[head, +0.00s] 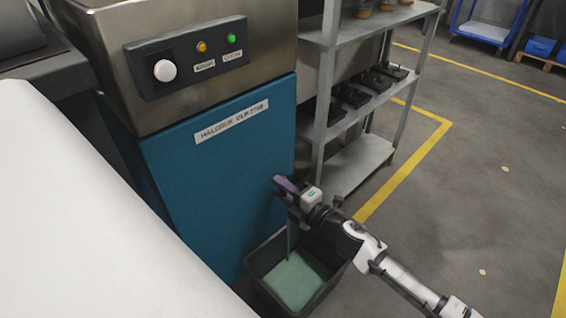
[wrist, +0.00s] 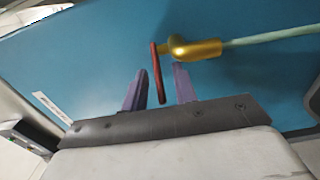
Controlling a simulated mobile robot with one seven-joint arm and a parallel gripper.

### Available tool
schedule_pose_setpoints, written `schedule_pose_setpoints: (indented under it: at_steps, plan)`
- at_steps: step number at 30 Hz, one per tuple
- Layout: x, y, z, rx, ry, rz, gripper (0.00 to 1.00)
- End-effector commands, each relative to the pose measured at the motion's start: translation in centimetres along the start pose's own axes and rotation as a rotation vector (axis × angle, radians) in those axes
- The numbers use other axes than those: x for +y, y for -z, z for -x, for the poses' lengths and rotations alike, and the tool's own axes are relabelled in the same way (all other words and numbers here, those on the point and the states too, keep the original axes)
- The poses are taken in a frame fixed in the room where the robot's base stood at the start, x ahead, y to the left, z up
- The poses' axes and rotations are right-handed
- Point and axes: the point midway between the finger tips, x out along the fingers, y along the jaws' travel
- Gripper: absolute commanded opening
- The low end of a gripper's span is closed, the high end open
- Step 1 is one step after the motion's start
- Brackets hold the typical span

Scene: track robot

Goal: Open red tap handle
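The red tap handle (wrist: 156,75) shows in the wrist view as a thin red bar joined to a brass tap (wrist: 195,48) on the blue panel. My gripper (wrist: 161,72) is open, with its two purple fingers on either side of the handle and a gap to each. A pale green stream (wrist: 270,34) leads from the tap's outlet. In the head view, my gripper (head: 284,186) is at the blue cabinet front (head: 215,175) and hides the tap and handle. The stream (head: 289,238) falls there into a dark bin (head: 262,290).
The bin holds pale green liquid (head: 293,283). A metal shelf rack (head: 358,165) with dark items stands close to the right of my gripper. A control panel (head: 190,58) with lights is on the machine's upper part. The floor at right, with yellow lines (head: 405,170), is clear.

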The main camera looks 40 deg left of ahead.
Motion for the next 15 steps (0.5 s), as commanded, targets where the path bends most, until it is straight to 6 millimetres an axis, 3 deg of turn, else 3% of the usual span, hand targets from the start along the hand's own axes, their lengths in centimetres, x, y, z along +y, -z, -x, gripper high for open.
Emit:
schedule_pose_setpoints:
  at_steps: [5, 12, 15]
  plan:
    - [0.01, -0.01, 0.01, 0.000, 0.000, 0.000, 0.28]
    - [0.01, 0.00, 0.02, 0.000, 0.000, 0.000, 0.00]
    - [0.01, 0.00, 0.03, 0.000, 0.000, 0.000, 0.00]
